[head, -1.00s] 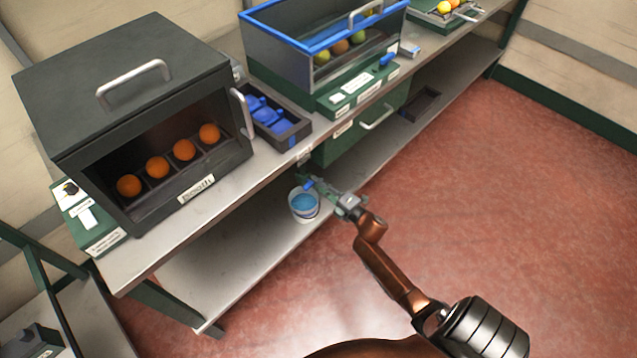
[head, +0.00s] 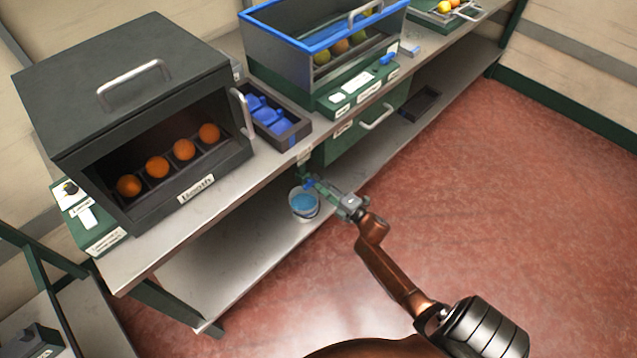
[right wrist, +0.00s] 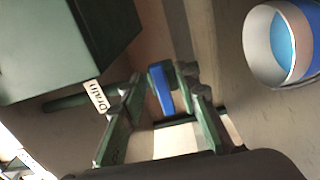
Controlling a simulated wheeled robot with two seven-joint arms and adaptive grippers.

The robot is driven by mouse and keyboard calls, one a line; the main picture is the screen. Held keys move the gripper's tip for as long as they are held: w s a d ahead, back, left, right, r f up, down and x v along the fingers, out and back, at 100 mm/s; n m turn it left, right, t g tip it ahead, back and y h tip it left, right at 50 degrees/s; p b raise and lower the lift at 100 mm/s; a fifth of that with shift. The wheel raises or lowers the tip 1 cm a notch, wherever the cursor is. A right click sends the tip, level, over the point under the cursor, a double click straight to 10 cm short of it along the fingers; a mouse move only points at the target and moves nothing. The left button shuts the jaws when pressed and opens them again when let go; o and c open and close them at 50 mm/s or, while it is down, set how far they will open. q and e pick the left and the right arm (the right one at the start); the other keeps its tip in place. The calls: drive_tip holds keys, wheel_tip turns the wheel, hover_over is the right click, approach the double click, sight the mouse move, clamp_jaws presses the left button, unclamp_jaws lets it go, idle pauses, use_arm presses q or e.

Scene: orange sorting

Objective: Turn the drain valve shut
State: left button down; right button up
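The drain valve's blue handle (head: 309,183) is under the bench's front edge, above the bucket. In the right wrist view the blue handle (right wrist: 160,88) stands between the fingers of my right gripper (right wrist: 158,95). The fingers are spread, with a visible gap on the left of the handle; contact on the right side cannot be told. A "Drain" label (right wrist: 97,97) hangs beside the green pipe (right wrist: 65,103). In the head view my right gripper (head: 318,186) is at the valve. My left gripper is out of view.
A white bucket (head: 304,204) with blue contents stands on the lower shelf (head: 240,262), close to my right gripper. A green drawer unit (head: 350,138) is just beyond. A dark box (head: 140,75) with several oranges stands on the bench. The red floor (head: 480,200) is clear.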

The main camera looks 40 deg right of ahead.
drive_tip(key=s+d, duration=0.1)
drive_tip(key=s, duration=1)
drive_tip(key=shift+s, duration=0.15)
